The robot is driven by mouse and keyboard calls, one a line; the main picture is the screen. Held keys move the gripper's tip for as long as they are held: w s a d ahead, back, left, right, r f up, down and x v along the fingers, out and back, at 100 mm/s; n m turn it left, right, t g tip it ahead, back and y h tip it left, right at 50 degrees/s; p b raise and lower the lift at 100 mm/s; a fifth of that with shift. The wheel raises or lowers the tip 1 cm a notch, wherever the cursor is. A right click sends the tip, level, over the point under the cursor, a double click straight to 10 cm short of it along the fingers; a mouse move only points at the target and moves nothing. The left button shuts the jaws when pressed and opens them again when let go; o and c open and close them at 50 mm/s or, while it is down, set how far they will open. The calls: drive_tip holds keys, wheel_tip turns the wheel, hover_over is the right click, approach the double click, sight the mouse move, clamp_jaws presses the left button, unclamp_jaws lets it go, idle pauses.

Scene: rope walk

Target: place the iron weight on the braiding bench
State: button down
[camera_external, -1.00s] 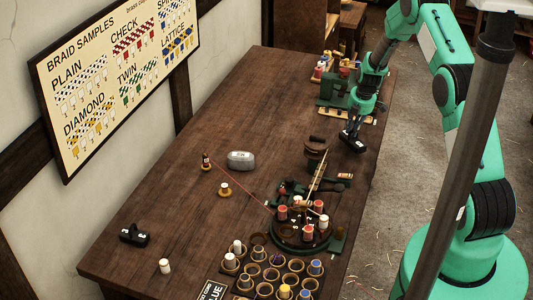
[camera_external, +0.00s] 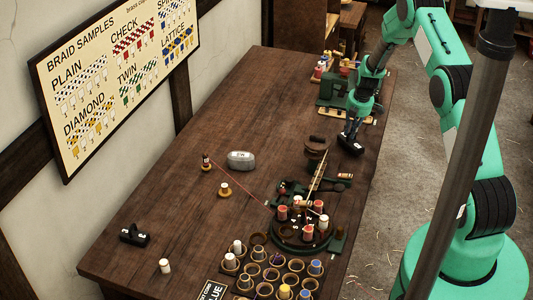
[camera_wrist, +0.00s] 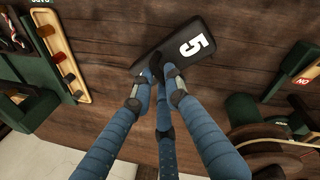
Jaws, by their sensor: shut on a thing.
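The iron weight (camera_external: 350,146) is a black block near the right edge of the braiding bench (camera_external: 185,195). In the wrist view the weight (camera_wrist: 178,48) shows a white 5 on its face, with bench wood around it. My gripper (camera_external: 352,132) is shut on the weight; in the wrist view its blue fingers (camera_wrist: 160,88) close on the weight's near edge. The weight is at or just above the bench top; I cannot tell whether it touches. A second black weight (camera_external: 134,236) lies at the bench's front left.
A green machine (camera_external: 334,92) stands just behind, with a wooden tray beside it. A round braiding stand with bobbins (camera_external: 303,229) and several spool cups are in front. The bench's left and middle back are clear.

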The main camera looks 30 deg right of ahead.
sight(354, 143)
drive_tip(key=shift+f, duration=0.65)
drive_tip(key=c, duration=1.7)
unclamp_jaws()
drive_tip(key=shift+f, duration=0.15)
drive_tip(key=shift+r, duration=0.2)
drive_tip(key=b+v, duration=0.1)
drive_tip(key=v, duration=1)
drive_tip(key=shift+s+r, duration=0.1)
drive_tip(key=shift+r, duration=0.25)
